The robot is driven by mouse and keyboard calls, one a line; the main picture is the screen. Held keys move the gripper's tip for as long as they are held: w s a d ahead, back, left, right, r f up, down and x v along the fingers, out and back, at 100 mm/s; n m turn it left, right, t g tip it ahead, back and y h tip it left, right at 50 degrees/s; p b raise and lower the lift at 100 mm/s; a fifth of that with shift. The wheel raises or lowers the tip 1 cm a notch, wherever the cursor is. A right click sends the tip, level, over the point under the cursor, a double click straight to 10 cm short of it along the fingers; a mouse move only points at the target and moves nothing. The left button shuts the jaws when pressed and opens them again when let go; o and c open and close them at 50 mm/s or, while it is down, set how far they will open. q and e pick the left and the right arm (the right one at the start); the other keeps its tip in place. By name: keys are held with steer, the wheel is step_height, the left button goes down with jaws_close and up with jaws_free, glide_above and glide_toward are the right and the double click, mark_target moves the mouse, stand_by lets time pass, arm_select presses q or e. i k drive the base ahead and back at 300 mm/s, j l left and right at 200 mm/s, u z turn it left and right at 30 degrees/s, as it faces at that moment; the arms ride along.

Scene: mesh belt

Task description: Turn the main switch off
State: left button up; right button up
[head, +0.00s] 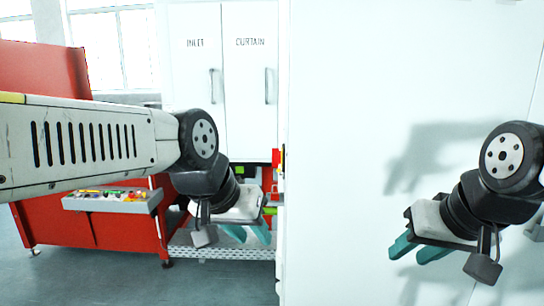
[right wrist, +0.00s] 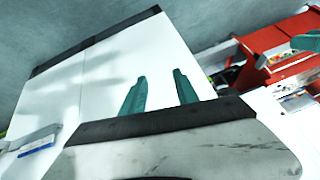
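A small red part (head: 278,158), which may be the main switch, sits at the left edge of the large white cabinet (head: 350,90) in the head view. It is seen edge-on, so its setting cannot be told. My left gripper (head: 248,232) is below and a little left of it, with its teal fingers apart and nothing between them. My right gripper (head: 418,249) is in front of the white cabinet face, well to the right of the red part. Its fingers are apart and empty, as the right wrist view (right wrist: 160,92) also shows.
Two white doors marked INLET and CURTAIN (head: 249,70) stand behind. A red machine (head: 95,222) with a grey tray of coloured items (head: 112,200) is at the left. A perforated metal strip (head: 220,252) runs low behind my left gripper. Open floor lies at the front left.

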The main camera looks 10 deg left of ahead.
mark_target(275, 152)
steer(key=j, duration=0.8)
steer(key=k+j+z, duration=0.15)
steer(key=j, duration=0.6)
steer(key=i+u, duration=0.7)
steer(key=u, duration=0.25)
